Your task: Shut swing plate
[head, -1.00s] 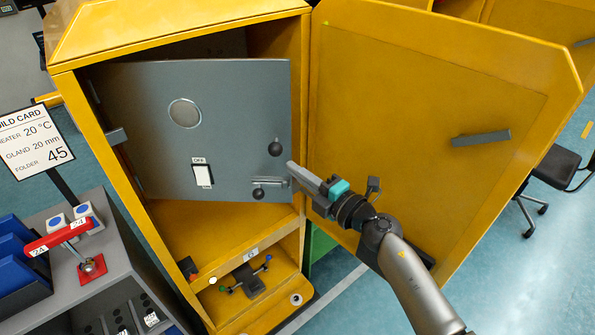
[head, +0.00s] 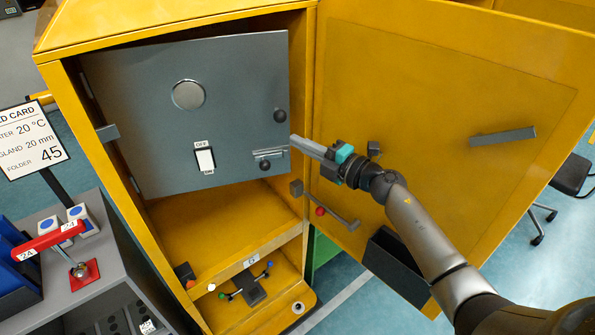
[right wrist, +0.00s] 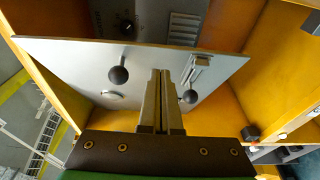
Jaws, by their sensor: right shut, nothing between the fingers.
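The swing plate (head: 235,95) is a grey panel with a round disc, a white switch, a latch and two black ball knobs. It hangs in the yellow cabinet, hinged at its left side, and stands ajar. The right wrist view shows the plate (right wrist: 75,60) with a dark panel behind its top edge. My right gripper (head: 295,141) is shut and empty at the plate's right edge, beside the knobs. In the right wrist view its fingertips (right wrist: 161,72) overlap the plate between the knobs; I cannot tell whether they touch it. My left gripper is not in view.
The yellow cabinet door (head: 420,80) stands wide open at the right, behind my right arm. A lever with a red ball (head: 320,211) is low near the opening's right side. A grey stand with a red handle (head: 48,241) is at the lower left.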

